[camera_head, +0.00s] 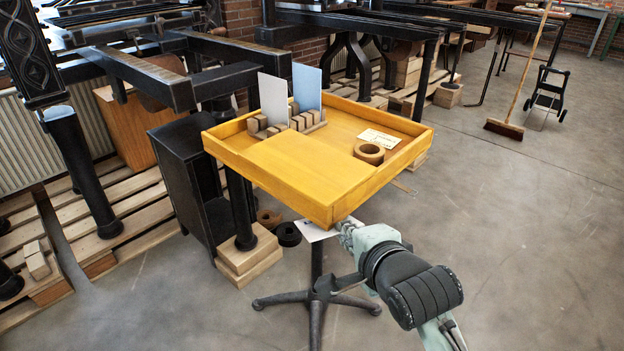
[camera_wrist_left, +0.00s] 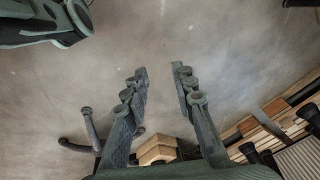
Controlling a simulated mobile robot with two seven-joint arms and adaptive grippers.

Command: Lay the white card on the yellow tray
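The yellow tray (camera_head: 303,170) is a shallow box with raised rims on a dark stand. A plain white card (camera_head: 273,98) stands upright among wooden blocks at its back left, left of a pale blue card (camera_head: 307,85). My right gripper (camera_head: 343,229) is at the tray's front corner, low by the rim; its fingertips are small and partly hidden. A white flat piece (camera_head: 316,233) shows under the tray beside these fingers; I cannot tell whether they hold it. My left gripper (camera_wrist_left: 160,75) is open and empty above the floor in the left wrist view.
Inside the tray, a small printed card (camera_head: 379,138) lies flat near the right rim, behind a tan ring (camera_head: 369,153). Wooden blocks (camera_head: 301,121) fill the back left. The dark press frame (camera_head: 150,75) stands close on the left. Open floor (camera_head: 510,240) lies right.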

